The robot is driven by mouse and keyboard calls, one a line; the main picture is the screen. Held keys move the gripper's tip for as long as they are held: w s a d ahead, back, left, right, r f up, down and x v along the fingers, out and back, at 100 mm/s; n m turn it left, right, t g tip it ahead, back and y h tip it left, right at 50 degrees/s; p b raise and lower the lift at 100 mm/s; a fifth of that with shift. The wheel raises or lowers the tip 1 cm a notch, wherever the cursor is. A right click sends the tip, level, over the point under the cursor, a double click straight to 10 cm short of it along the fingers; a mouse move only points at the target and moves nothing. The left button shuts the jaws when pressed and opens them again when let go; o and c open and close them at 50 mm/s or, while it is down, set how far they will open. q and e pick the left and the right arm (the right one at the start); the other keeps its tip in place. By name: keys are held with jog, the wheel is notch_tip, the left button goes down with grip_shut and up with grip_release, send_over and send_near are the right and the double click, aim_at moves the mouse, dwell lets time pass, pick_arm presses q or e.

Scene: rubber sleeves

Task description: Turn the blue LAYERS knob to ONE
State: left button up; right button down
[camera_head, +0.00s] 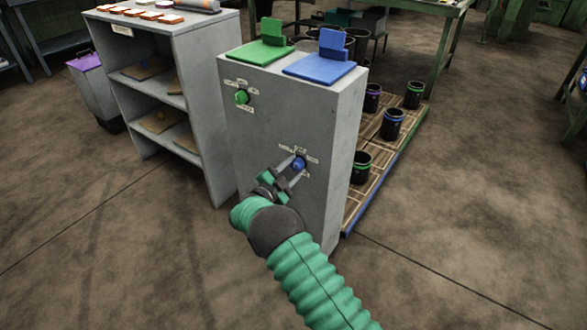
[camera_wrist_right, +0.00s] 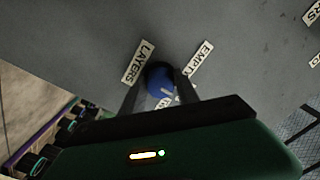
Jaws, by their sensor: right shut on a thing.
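The blue knob (camera_head: 299,164) sits on the front face of the grey cabinet (camera_head: 262,135), with small white labels around it. In the right wrist view the blue knob (camera_wrist_right: 160,79) shows between two dark fingers, near the labels LAYERS (camera_wrist_right: 138,63) and EMPTY (camera_wrist_right: 200,62). A third label below the knob is partly hidden by the finger, and I cannot read it. My right gripper (camera_head: 292,165) is shut on the blue knob, its fingers on either side. The knob's pointer direction cannot be told. My left gripper is not in view.
A green knob (camera_head: 241,97) is higher on the same face. A green holder (camera_head: 262,50) and a blue holder (camera_head: 322,66) stand on the cabinet top. Shelves (camera_head: 190,75) stand to the left. Black buckets (camera_head: 393,122) stand on a wooden pallet at right. Floor in front is clear.

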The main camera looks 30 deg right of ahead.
jog(key=shift+f, duration=0.1)
jog(key=c, duration=0.9)
grip_release()
jog(key=shift+s+a, duration=0.1)
jog(key=shift+a, duration=0.25)
jog(key=p+v, duration=0.5)
jog(key=v, duration=1.1)
jog(key=shift+f, duration=0.1)
